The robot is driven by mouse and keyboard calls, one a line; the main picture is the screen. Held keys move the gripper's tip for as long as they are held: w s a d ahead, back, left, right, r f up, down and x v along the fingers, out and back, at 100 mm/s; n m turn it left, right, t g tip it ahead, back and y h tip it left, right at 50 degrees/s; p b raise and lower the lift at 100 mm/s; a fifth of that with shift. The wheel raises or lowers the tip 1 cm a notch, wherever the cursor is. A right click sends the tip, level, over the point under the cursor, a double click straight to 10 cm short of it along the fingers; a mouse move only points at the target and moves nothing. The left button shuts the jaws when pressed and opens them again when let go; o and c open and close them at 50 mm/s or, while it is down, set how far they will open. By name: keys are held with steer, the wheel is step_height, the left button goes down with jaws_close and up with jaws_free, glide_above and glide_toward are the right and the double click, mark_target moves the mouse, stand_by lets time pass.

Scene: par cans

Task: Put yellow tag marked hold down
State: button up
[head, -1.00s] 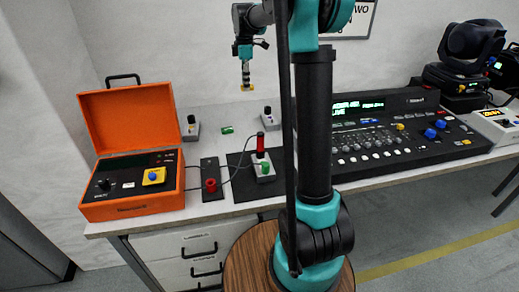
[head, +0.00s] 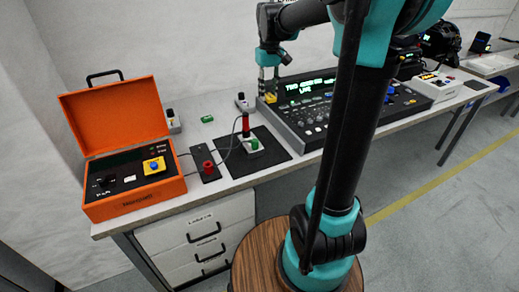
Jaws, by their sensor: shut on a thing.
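My gripper (head: 269,88) points down at the left end of the black lighting console (head: 290,122). It is shut on a small yellow tag (head: 270,98), which shows between and under the fingertips. The tag is at or just above the console's upper left corner; I cannot tell whether it touches. Any marking on the tag is too small to read.
An open orange case (head: 135,190) stands at the left. A black mat (head: 270,160) bears a small device with a green button and a red part. A small green tag (head: 207,118) lies behind. A white box (head: 435,88) stands right of the console.

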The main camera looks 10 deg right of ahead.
mark_target(268, 142)
step_height(268, 142, down, 20)
steer(key=shift+r, duration=0.15)
stand_by(0.3)
steer(key=o, duration=0.5)
steer(key=shift+o, duration=0.8)
step_height(268, 142, up, 12)
steer(key=s+d+f+m+t, duration=0.1)
steer(key=s+f, duration=0.4)
steer(key=s, duration=0.6)
steer(key=s+d+f+m+t, duration=0.2)
steer(key=s+f, duration=0.4)
steer(key=s, duration=0.5)
steer(key=shift+d+m+t, duration=0.3)
steer(key=shift+d+t, duration=0.25)
steer(key=shift+t, duration=0.05)
